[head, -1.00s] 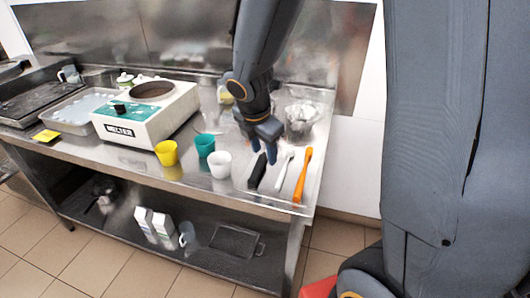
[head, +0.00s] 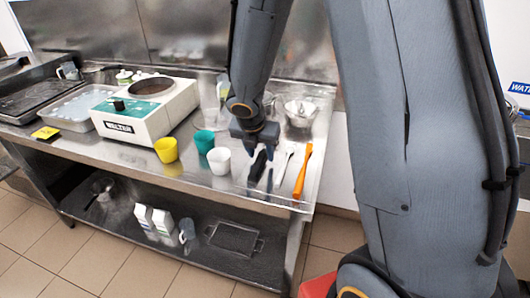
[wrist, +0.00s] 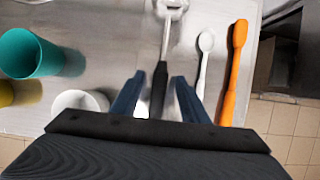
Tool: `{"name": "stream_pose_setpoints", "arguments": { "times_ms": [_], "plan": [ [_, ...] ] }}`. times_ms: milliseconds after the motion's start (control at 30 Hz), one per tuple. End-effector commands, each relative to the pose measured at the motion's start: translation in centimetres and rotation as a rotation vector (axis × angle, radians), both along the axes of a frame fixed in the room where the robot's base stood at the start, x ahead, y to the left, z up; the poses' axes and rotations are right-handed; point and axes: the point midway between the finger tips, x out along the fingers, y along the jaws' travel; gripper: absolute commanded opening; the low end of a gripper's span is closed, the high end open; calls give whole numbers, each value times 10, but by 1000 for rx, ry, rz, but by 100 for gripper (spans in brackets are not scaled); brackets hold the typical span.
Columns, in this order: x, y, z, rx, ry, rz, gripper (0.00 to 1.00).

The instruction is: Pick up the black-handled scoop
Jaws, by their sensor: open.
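The black-handled scoop (wrist: 158,92) lies on the steel table, its metal head pointing away at the top of the wrist view. Its black handle also shows in the head view (head: 258,164), partly hidden by my gripper. My gripper (head: 262,180) is open and points down at the handle. In the wrist view my two fingers (wrist: 154,98) stand on either side of the black handle, with nothing held. I cannot tell how far the fingertips are above the table.
A white spoon (wrist: 204,58) and an orange utensil (wrist: 235,72) lie just right of the scoop. A white cup (head: 219,160), a teal cup (head: 204,141) and a yellow cup (head: 166,150) stand left. A metal container (head: 300,112) stands behind.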

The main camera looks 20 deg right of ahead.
Motion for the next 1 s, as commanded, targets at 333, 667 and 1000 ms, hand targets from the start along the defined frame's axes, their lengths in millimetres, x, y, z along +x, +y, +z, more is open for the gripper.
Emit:
{"name": "stream_pose_setpoints", "arguments": {
  "times_ms": [333,667,1000],
  "plan": [
    [1,0,-2,0,0,0,25],
    [1,0,-2,0,0,0,0],
    [1,0,34,1,-5,-2,0]
  ]
}}
